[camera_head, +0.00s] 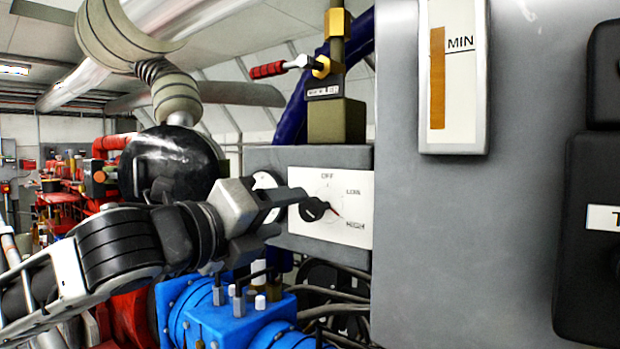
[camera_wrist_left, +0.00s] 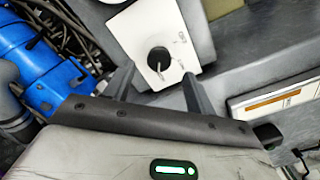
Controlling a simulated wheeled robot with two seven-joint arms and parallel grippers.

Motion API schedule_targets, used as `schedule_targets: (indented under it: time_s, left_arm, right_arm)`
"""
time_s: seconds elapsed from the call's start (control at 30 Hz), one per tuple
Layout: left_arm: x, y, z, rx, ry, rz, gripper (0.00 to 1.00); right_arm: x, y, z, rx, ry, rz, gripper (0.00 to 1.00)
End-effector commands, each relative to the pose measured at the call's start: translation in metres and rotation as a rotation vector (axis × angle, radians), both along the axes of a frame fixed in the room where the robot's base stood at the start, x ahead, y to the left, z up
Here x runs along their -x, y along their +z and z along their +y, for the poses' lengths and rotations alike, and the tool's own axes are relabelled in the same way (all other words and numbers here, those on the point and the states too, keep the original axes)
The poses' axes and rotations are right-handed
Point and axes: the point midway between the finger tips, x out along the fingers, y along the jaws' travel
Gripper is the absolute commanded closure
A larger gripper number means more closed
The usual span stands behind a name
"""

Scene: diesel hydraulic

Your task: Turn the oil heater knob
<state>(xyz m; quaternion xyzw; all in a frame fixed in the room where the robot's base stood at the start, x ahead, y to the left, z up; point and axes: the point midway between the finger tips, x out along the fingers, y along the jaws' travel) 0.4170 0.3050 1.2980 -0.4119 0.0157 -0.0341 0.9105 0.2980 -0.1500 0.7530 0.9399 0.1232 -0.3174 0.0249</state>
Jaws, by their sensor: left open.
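The oil heater knob (camera_head: 313,210) is a round black dial on a white plate (camera_head: 350,190) marked OFF, LOW and HIGH. The plate is on the front of a grey box. My left gripper (camera_head: 288,212) is just left of the knob in the head view, with its fingers reaching toward it. In the left wrist view the knob (camera_wrist_left: 158,59) is ahead of the gripper (camera_wrist_left: 155,88), roughly in line with the gap between the spread fingers. The gripper is open and empty. Whether a finger touches the knob I cannot tell. My right gripper is out of view.
A large grey cabinet (camera_head: 430,230) with a MIN gauge (camera_head: 455,75) stands close on the right. A red-handled valve (camera_head: 268,70) is above the box. Blue machinery (camera_head: 225,315) and dark cables (camera_head: 335,312) lie below. A black round body (camera_head: 165,160) is behind my left arm.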

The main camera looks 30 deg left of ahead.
Motion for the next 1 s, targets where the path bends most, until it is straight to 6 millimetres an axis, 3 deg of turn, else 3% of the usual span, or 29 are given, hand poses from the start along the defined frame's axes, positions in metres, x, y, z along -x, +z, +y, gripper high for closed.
schedule_targets:
  time_s: [0.03,0.17,0.23,0.7,1.0]
  left_arm:
    - [-0.005,0.007,0.000,0.004,0.000,0.006,0.44]
    - [-0.016,0.006,-0.002,0.002,-0.005,0.006,0.44]
    - [-0.022,-0.002,-0.001,-0.006,0.004,0.004,0.44]
    - [-0.061,-0.003,-0.003,-0.005,0.004,0.004,0.44]
    - [-0.069,-0.001,-0.006,-0.001,-0.004,0.000,0.44]
  right_arm:
    - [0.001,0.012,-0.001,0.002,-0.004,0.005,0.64]
    - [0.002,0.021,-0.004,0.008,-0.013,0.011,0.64]
    - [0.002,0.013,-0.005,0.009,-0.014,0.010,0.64]
    - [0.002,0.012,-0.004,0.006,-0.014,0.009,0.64]
    - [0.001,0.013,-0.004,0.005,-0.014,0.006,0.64]
